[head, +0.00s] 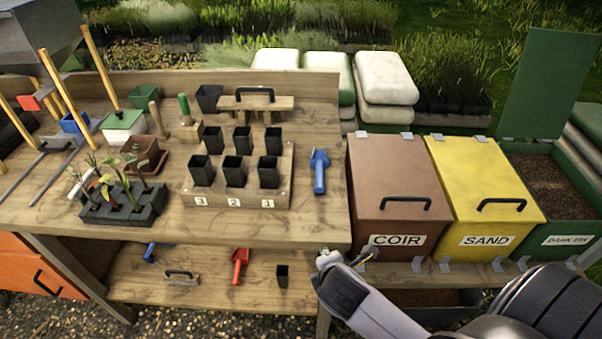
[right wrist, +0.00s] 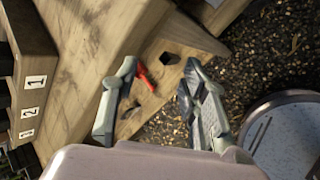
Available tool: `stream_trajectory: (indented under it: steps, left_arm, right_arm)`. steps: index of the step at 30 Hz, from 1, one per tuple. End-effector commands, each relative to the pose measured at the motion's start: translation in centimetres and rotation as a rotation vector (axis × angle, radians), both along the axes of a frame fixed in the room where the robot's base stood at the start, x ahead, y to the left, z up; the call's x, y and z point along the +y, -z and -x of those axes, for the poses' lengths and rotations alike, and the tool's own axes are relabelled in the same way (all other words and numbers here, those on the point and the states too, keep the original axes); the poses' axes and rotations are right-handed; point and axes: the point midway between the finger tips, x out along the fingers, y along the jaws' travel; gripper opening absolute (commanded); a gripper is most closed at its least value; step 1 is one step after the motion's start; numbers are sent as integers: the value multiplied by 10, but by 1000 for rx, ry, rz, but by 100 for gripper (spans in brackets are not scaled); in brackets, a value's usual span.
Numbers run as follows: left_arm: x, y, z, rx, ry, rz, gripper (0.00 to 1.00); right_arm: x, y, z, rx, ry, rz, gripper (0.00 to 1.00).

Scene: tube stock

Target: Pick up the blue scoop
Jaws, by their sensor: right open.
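A blue scoop (head: 319,172) lies on the bench top near its right edge, right of the block of black pots, with its handle toward the front. A second blue tool (head: 152,251), perhaps another scoop, lies partly hidden on the lower shelf. My right gripper (head: 341,262) is near the bench's front right corner, below and apart from the blue scoop on top. Its two fingers stand apart and empty in the right wrist view (right wrist: 160,70). No blue scoop shows in that view. My left gripper is not in view.
A numbered wooden block (head: 230,203) holds several black pots. A red scoop (head: 239,264) and a black pot (head: 282,275) are on the lower shelf (head: 210,292). The brown COIR bin (head: 395,185) and yellow SAND bin (head: 485,180) stand closely right of the bench.

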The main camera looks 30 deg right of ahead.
Motion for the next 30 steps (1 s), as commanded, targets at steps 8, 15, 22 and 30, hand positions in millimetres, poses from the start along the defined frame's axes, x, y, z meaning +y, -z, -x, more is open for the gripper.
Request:
stream_trajectory:
  steps: [8, 15, 22, 30]
  left_arm:
    - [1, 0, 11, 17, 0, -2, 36]
    - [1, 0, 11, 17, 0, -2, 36]
    - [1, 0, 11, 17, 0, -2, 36]
    - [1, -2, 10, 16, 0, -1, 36]
  right_arm:
    - [-10, -42, -17, -10, -187, 236, 40]
    - [-24, -70, -46, 19, -407, 567, 40]
    - [-35, -104, -74, 90, -613, 954, 40]
    - [-48, -105, -97, 123, -660, 1061, 40]
